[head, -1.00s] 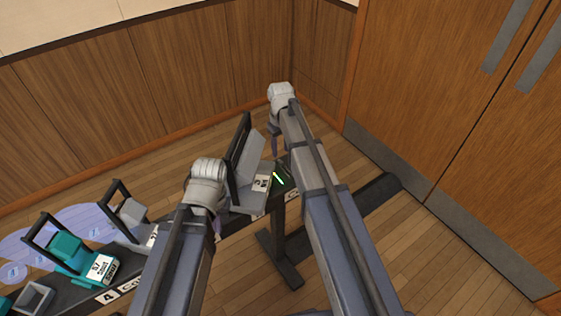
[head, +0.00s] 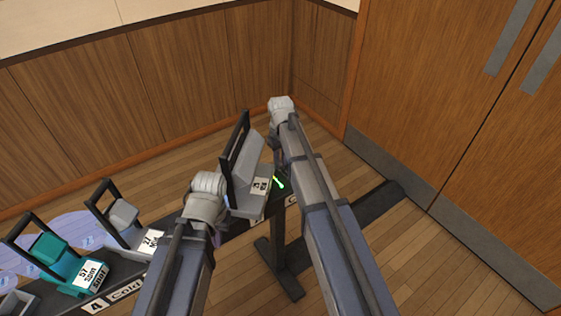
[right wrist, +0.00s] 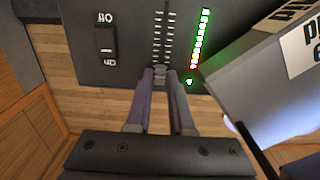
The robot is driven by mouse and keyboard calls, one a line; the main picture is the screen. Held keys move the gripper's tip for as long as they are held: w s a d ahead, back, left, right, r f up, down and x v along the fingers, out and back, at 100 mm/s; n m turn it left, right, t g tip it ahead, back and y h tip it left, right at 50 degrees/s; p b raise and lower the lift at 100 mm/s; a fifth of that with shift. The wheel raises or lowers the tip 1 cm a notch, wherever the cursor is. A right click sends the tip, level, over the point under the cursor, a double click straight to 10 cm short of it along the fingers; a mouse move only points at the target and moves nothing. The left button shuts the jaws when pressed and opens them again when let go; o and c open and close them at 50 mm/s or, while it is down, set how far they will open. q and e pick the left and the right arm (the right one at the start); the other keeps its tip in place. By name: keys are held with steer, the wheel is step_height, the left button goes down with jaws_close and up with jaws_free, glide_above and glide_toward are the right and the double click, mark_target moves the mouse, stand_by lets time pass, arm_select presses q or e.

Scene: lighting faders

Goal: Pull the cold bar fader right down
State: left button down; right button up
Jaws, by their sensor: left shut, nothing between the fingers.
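The fader cap (right wrist: 160,75) is a small grey block at the near end of a ticked slot on a dark panel (right wrist: 112,72) in the right wrist view. My right gripper (right wrist: 160,80) has one finger on each side of the cap. The gap is narrow, but I cannot tell whether both fingers press on it. In the head view the forearm and wrist largely hide this gripper, and the cap does not show. A bar label reading "Cold" (head: 127,290) is partly legible. My left gripper (head: 217,237) is shut and empty, mostly hidden behind its wrist.
A lit green meter (right wrist: 201,38) and a rocker switch (right wrist: 104,40) flank the slot. A grey lantern (head: 245,160) stands close left of the right gripper; its box (right wrist: 275,80) crowds the right wrist view. A teal lantern (head: 50,248) sits further left. Double doors (head: 470,130) stand at right.

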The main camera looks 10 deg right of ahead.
jaws_close()
stand_by(1.0)
